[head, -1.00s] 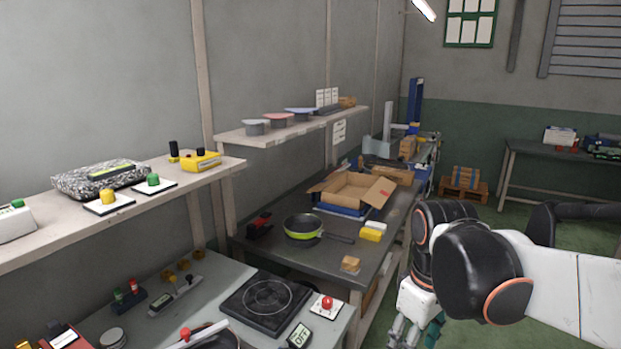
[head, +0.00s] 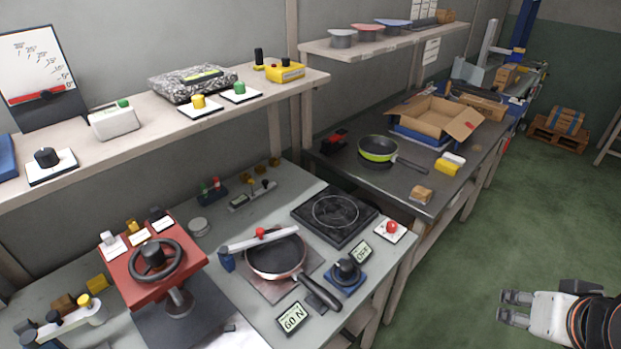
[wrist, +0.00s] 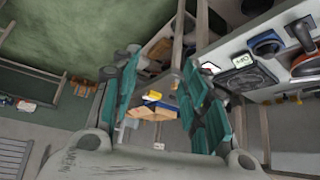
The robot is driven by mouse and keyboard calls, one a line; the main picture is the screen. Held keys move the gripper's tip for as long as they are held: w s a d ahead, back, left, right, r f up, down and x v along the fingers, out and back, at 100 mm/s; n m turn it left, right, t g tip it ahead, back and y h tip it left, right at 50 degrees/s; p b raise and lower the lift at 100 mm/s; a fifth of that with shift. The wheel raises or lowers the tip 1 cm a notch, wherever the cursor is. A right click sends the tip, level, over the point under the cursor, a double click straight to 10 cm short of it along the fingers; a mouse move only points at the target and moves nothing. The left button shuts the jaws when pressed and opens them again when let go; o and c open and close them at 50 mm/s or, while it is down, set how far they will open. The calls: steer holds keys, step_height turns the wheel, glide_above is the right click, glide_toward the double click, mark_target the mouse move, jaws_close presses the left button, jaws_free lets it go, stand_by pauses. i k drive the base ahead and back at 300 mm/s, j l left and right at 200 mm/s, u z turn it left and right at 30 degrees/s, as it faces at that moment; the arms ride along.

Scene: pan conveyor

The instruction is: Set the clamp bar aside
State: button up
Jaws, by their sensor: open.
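The clamp bar (head: 246,243) is a white bar with a red knob, lying across the top of a dark frying pan (head: 275,262). Its left end meets a blue post (head: 227,259). The pan sits on a plate on the grey workbench, its handle pointing to the lower right. My gripper (head: 508,308) is at the lower right of the head view, over the floor and well away from the bench. It is open and empty. Its spread teal fingers show in the wrist view (wrist: 165,100).
A red handwheel unit (head: 153,260) stands left of the pan. A black hotplate (head: 335,213) and a red button (head: 391,229) are to its right. A shelf (head: 140,140) runs above the bench's back. A second table (head: 395,190) holds another pan and a box.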

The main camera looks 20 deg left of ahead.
mark_target(224, 251)
steer(key=u, duration=1.6)
steer(key=i+l, duration=0.15)
steer(key=i, duration=0.6)
steer(key=j+u, duration=0.05)
